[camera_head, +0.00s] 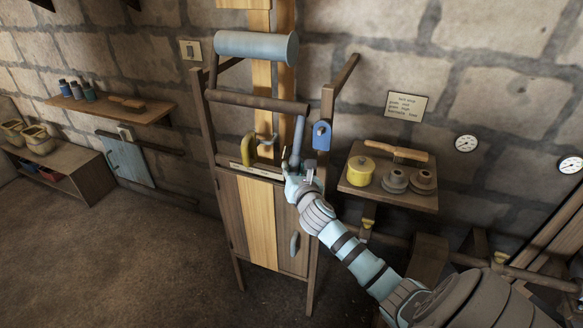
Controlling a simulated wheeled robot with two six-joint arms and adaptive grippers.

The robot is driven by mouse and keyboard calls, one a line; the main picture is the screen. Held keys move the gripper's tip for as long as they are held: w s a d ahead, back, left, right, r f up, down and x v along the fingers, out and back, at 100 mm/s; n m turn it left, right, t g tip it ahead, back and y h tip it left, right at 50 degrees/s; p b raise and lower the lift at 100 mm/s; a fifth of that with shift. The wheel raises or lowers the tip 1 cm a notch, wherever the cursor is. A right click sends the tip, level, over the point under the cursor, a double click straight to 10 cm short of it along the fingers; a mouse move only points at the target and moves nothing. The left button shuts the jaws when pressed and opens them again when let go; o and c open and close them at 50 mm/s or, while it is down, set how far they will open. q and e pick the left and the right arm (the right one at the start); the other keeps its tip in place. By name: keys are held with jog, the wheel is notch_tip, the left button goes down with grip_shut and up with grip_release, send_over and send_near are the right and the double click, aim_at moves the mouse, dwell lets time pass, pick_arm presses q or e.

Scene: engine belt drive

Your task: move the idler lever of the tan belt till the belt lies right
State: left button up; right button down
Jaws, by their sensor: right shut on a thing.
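The tan belt (262,90) runs as upright bands behind the blue-grey roller (257,46) and a brown crossbar in a wooden frame. One band ends near a small tan fitting at the slotted console top. A yellow lever (247,150) stands at the left of that console. A blue lever (298,138) stands at its right, nearly upright. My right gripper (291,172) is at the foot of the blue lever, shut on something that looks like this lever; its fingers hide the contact. I cannot tell which lever is the belt's idler lever. My left gripper is out of view.
A blue bracket (322,135) is on the frame's right post, close to my right gripper. A shelf (388,193) at the right holds a yellow pot (360,170), a brush and two dark spools. A sign (405,105) and gauges hang on the stone wall. Floor at left is clear.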

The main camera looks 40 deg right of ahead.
jog(key=c, duration=1.6)
grip_release()
jog(key=shift+r, duration=0.1)
jog(key=shift+c, duration=0.2)
jog(key=o, duration=0.3)
jog(key=shift+w+d, duration=0.1)
jog(key=shift+o, duration=0.2)
jog(key=shift+s, duration=0.2)
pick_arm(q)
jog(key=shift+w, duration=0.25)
pick_arm(e)
jog(key=v, duration=1.2)
jog(key=shift+w, duration=0.15)
